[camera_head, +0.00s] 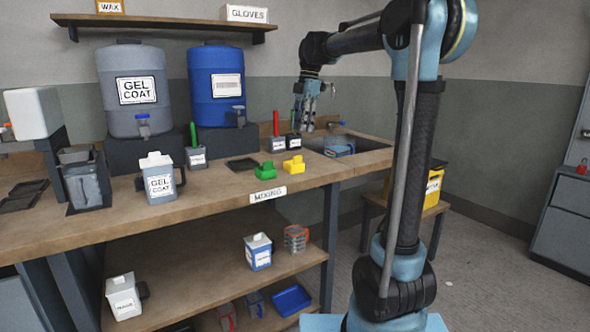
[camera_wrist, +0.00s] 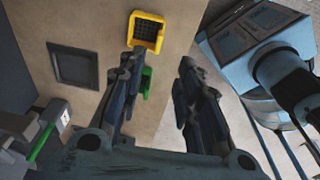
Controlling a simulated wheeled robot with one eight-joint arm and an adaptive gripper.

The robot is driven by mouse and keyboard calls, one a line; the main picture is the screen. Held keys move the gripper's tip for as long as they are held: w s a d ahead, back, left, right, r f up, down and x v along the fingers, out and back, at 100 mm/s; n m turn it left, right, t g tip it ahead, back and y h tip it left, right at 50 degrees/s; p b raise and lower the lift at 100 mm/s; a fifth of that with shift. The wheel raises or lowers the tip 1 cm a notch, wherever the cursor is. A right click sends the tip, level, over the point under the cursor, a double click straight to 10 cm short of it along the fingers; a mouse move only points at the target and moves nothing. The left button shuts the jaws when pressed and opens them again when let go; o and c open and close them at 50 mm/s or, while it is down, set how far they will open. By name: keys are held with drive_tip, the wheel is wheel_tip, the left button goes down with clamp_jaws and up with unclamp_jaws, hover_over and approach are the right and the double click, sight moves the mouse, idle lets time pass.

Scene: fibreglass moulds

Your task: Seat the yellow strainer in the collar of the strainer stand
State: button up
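The yellow strainer (camera_head: 293,166) sits on the workbench near its front edge, right of the green strainer (camera_head: 265,170). In the wrist view the yellow strainer (camera_wrist: 147,32) shows a dark mesh in a square frame. It lies beyond my fingertips, a little left of the gap. The green strainer (camera_wrist: 147,84) is partly hidden behind my left finger. My gripper (camera_head: 305,112) hangs above the back of the bench, pointing down. Its fingers (camera_wrist: 161,65) are apart with nothing between them. A dark stand-like frame (camera_head: 76,186) stands at left; I cannot tell whether it is the strainer stand.
A flat dark square tray (camera_head: 242,164) lies left of the strainers. Pots with a green handle (camera_head: 196,157) and a red handle (camera_head: 278,144) stand behind. A gel coat jug (camera_head: 160,184) stands nearer the left. Large grey (camera_head: 136,115) and blue (camera_head: 216,108) drums back the bench.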

sight(298, 156)
drive_tip(key=f, duration=0.5)
drive_tip(key=a+f, duration=0.1)
drive_tip(key=f, duration=0.1)
drive_tip(key=shift+s+f, duration=0.2)
drive_tip(key=shift+s, duration=0.15)
drive_tip(key=shift+a+f, duration=0.2)
drive_tip(key=shift+f, duration=1.1)
drive_tip(key=shift+a+f, duration=0.15)
drive_tip(key=shift+f, duration=1.1)
clamp_jaws()
